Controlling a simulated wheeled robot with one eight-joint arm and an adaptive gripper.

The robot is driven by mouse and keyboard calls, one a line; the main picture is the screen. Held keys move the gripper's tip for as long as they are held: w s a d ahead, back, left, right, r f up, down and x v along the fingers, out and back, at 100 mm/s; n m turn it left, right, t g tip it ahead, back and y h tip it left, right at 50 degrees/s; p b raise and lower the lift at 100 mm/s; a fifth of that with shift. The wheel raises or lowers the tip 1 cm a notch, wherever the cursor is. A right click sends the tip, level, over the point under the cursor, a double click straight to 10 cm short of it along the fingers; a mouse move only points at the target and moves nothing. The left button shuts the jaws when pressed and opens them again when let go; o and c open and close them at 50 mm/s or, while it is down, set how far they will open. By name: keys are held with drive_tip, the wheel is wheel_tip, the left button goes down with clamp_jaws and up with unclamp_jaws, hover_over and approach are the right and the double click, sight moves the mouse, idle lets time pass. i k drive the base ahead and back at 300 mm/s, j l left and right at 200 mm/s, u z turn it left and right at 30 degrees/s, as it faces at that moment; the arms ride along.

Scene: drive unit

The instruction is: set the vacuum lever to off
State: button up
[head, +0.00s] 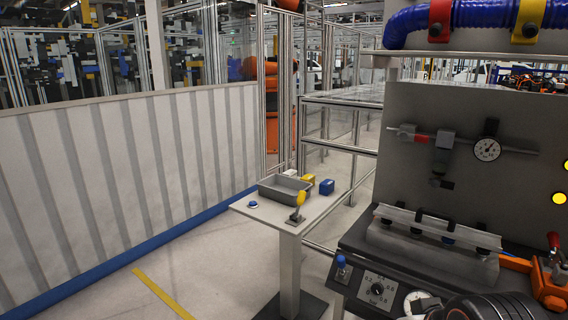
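No readable label marks which lever is the vacuum lever. A small lever with a blue knob (341,262) stands roughly upright at the front left of the dark machine, beside a dial (377,288) with a numbered scale. A valve with a red handle (411,132) sits on the pipe across the grey upright panel, left of a round pressure gauge (487,149). Its handle looks roughly in line with the pipe. The off position of either cannot be read. Dark rounded parts at the bottom right may be my arm; no gripper fingertips show.
A small pedestal table (248,206) holds a grey tray (283,188), a yellow-knobbed lever (300,199) and blue blocks. A silver bar fixture (432,229) and an orange clamp (550,282) are on the machine. Open floor (215,268) lies left of the table, by a white wall.

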sight(340, 259)
drive_tip(key=l+u, duration=0.2)
drive_tip(key=u, duration=0.35)
drive_tip(key=l+u, duration=0.15)
drive_tip(key=l, duration=0.3)
drive_tip(key=k+l+u, duration=0.15)
drive_tip(key=l, duration=0.3)
drive_tip(key=l+u, duration=0.15)
drive_tip(key=l, duration=0.25)
drive_tip(key=k+l+u, duration=0.15)
drive_tip(key=l, duration=0.3)
drive_tip(key=k+l+u, duration=0.15)
drive_tip(key=l, duration=0.25)
drive_tip(key=k+l, duration=0.15)
drive_tip(key=l, duration=0.25)
drive_tip(key=k+l, duration=0.1)
drive_tip(key=l, duration=0.3)
